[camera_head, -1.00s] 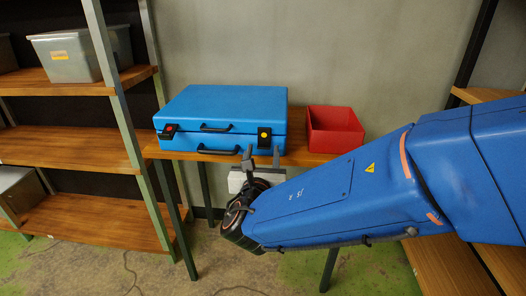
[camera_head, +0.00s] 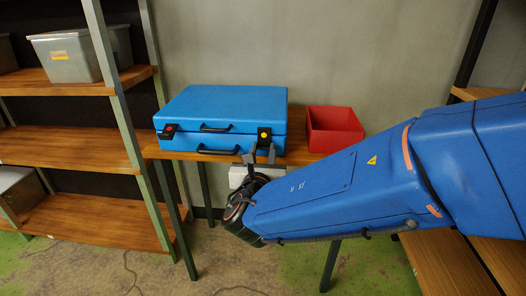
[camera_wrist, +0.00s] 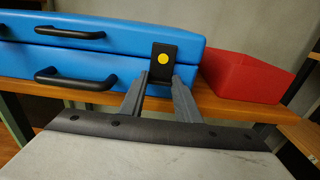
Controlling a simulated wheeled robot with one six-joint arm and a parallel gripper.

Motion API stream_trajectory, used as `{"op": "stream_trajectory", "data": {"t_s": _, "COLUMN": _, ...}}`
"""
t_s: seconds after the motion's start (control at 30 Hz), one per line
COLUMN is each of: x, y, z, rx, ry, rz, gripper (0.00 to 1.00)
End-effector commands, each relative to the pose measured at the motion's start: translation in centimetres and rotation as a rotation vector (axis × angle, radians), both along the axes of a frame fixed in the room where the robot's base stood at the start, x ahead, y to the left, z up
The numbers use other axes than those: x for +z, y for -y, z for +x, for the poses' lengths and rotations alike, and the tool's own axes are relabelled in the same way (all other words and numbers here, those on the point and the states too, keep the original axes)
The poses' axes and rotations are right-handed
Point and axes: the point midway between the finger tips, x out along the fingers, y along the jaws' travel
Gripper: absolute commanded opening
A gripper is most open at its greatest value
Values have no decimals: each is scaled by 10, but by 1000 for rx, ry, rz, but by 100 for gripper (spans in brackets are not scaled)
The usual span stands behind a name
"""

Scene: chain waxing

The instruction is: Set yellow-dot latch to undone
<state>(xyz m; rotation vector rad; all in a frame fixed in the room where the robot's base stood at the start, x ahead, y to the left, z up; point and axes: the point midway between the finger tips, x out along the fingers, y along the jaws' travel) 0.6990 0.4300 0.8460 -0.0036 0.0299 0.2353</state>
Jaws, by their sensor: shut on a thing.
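The blue case (camera_head: 222,108) lies on the wooden table with its lid down. The yellow-dot latch (camera_head: 264,136) is a black plate at the right of its front face; it also shows in the wrist view (camera_wrist: 162,62). The red-dot latch (camera_head: 168,131) is at the left of the front. My gripper (camera_head: 260,155) is at the yellow-dot latch. In the wrist view its two grey fingers (camera_wrist: 159,78) stand on either side of the latch's lower part and are shut on it. The fingertips partly hide the latch's lower edges.
An open red bin (camera_head: 334,140) stands right of the case on the table (camera_head: 300,157). Two black handles, upper (camera_head: 216,127) and lower (camera_head: 218,150), stick out from the case front. Shelving (camera_head: 80,145) stands at the left.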

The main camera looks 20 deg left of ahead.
Motion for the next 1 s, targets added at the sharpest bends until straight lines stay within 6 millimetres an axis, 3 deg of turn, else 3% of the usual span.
{"op": "stream_trajectory", "data": {"t_s": 1.0, "x": 31, "y": 5, "z": -21, "rx": 1, "ry": -587, "rz": -135, "gripper": 7}}
